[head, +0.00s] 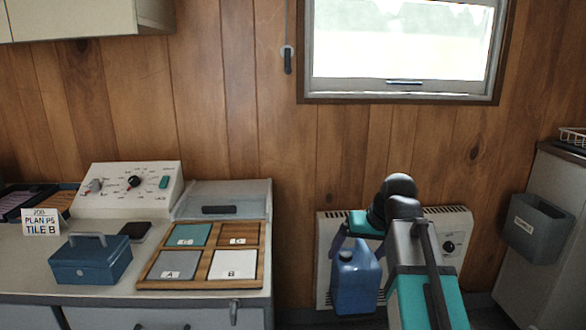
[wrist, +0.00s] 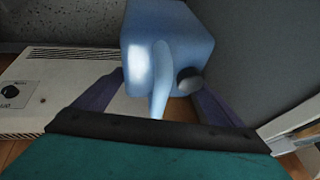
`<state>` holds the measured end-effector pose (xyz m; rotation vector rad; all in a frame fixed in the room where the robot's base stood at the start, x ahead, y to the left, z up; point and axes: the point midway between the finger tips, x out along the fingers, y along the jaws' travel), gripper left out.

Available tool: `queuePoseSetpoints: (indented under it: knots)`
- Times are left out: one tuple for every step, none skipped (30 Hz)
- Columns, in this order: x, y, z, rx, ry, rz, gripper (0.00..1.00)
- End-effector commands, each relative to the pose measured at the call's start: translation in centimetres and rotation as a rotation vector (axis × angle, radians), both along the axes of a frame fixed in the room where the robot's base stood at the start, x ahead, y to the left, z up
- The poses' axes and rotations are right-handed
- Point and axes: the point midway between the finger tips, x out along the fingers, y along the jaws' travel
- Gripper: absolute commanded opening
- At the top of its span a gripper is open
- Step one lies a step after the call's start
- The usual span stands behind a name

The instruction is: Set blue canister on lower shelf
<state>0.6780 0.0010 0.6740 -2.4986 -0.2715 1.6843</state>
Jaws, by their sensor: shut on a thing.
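The blue canister (head: 355,282) hangs upright from my gripper (head: 358,242) in front of the white heater in the head view. In the wrist view the canister (wrist: 168,45) fills the top middle, with its pale handle and dark round cap facing the camera. My gripper (wrist: 160,108) is shut on the canister, with one dark finger on each side of the handle. The canister's underside is hidden, so I cannot tell what lies below it. I cannot make out a lower shelf in either view.
The white heater (head: 450,222) is on the wall behind my arm. A counter (head: 110,305) at left holds a blue cash box (head: 90,262), a wooden tile tray (head: 255,262) and a control panel (head: 127,190). A grey cabinet (head: 545,235) with a dark bin (head: 538,226) stands at right.

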Motion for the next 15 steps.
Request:
queuePoseSetpoints:
  knots:
    - [0.0,0.0,1.0,0.0,-0.001,0.0,0.54]
    - [0.1,0.0,1.2,0.0,-0.001,-0.001,0.54]
    - [0.1,0.0,1.5,0.0,-0.001,-0.001,0.54]
    - [0.1,0.0,1.8,0.0,-0.001,-0.001,0.54]
    - [0.2,0.0,2.1,0.0,-0.001,-0.001,0.54]
    - [0.2,0.0,2.4,0.001,-0.001,-0.002,0.54]
    - [0.2,0.0,2.7,0.001,-0.001,-0.002,0.54]
    - [0.2,0.0,3.0,0.0,-0.001,-0.002,0.54]
    - [0.3,0.0,3.5,0.0,-0.001,-0.002,0.54]
    - [0.3,0.0,3.7,0.0,-0.001,-0.002,0.54]
    - [0.3,0.0,4.0,0.0,0.0,-0.003,0.54]
    - [0.4,0.0,4.4,0.0,0.0,-0.003,0.54]
    - [0.4,0.0,4.7,0.0,0.001,-0.003,0.54]
    - [0.4,0.0,5.0,0.0,0.001,-0.003,0.54]
    - [0.5,0.0,5.4,0.0,0.001,-0.003,0.54]
